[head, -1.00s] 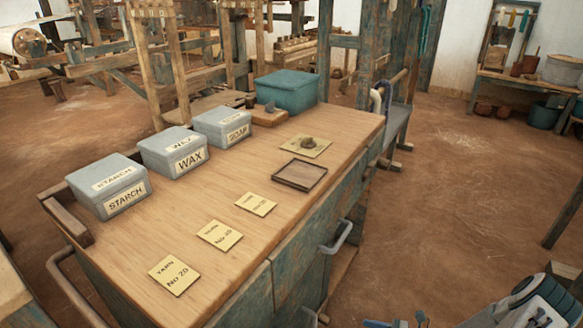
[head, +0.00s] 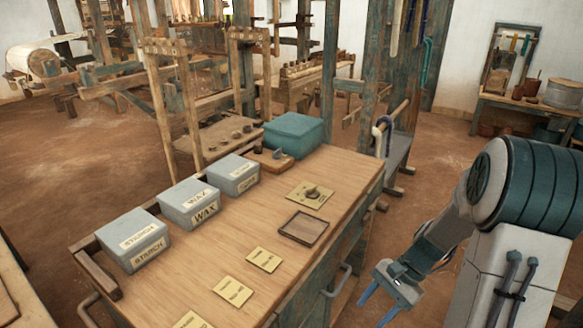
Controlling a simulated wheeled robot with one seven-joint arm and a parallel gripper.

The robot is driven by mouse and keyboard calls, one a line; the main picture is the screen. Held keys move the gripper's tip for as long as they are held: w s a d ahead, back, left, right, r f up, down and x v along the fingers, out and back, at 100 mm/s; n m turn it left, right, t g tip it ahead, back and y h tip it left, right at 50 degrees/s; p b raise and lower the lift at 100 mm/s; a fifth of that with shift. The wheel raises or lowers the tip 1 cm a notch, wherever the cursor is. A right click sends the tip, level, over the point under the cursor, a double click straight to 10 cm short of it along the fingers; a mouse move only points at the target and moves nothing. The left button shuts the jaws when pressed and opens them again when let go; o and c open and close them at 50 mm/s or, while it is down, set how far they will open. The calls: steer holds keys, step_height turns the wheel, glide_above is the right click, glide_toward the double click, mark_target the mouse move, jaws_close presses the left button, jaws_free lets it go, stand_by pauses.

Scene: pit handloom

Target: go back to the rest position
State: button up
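My gripper (head: 372,312) is at the bottom of the head view, right of the wooden bench (head: 240,228), over the floor. Its two blue fingers are spread apart with nothing seen between them, and it is clear of the things on the bench. My arm (head: 490,215) fills the right side, bent with its forearm reaching down to the left.
The bench bears boxes marked starch (head: 137,240), wax (head: 190,203) and a third (head: 232,175), a teal box (head: 293,135), a dark tray (head: 303,227) and yellow cards (head: 263,259). A drawer handle (head: 338,281) sticks out near my gripper. Floor (head: 440,140) behind is open.

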steer(key=s+a+r+n+t+h+p, duration=0.1)
steer(key=s+r+n+h+p, duration=0.1)
steer(key=r, duration=0.7)
steer(key=s+a+r+n+t+h+p, duration=0.2)
steer(key=s+r+n+p, duration=0.2)
steer(key=r, duration=0.5)
steer(key=s+a+r+n+t+h+p, duration=0.1)
steer(key=s+r+n+p, duration=0.3)
steer(key=r, duration=0.6)
steer(key=shift+a+t+h+p, duration=0.25)
steer(key=shift+t+h+p, duration=0.35)
steer(key=shift+h+p, duration=0.1)
steer(key=shift+s, duration=0.1)
